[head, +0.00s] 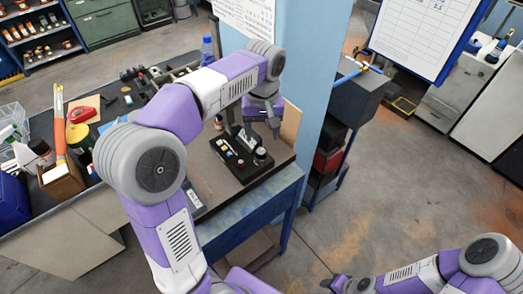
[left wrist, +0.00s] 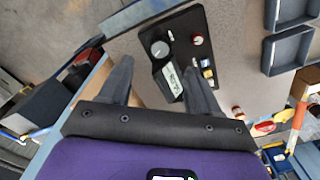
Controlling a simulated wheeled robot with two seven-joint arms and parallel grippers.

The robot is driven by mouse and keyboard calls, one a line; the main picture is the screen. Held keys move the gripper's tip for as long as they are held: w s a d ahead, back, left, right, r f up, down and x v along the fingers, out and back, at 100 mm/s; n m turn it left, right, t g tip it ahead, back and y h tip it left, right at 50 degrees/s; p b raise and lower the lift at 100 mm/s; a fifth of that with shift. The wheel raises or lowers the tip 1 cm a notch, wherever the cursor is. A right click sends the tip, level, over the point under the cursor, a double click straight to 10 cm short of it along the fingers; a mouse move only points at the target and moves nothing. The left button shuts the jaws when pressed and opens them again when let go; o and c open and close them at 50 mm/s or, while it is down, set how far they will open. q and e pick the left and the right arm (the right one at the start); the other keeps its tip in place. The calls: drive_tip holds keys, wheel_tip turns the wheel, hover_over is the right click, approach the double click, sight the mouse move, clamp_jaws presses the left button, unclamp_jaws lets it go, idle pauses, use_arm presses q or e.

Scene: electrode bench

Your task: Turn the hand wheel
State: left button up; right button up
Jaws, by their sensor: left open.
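A black control box (head: 250,170) stands on the bench near its right end, with several small fittings on top. A round knob with a grey top (head: 261,153), seemingly the hand wheel, sits at its right end. In the left wrist view the same knob (left wrist: 160,49) shows on the box (left wrist: 185,22), with a red-topped button (left wrist: 197,40) beside it. My left gripper (head: 264,132) is open and empty above the box. In the left wrist view its fingers (left wrist: 158,63) spread on either side of the knob's line of sight, apart from it. My right gripper (head: 334,284) is low at the bottom, its jaws unclear.
A blue column (head: 305,90) rises close behind and right of my left gripper. Tools and a red item (head: 82,114) crowd the bench's left part.

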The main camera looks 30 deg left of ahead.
sight(261, 151)
use_arm(q)
wheel_tip(261, 151, down, 7)
drive_tip(key=shift+f+b, duration=0.15)
drive_tip(key=shift+b, duration=0.5)
drive_tip(key=c, duration=1)
drive_tip(key=shift+c, duration=0.2)
drive_tip(key=shift+m, duration=0.4)
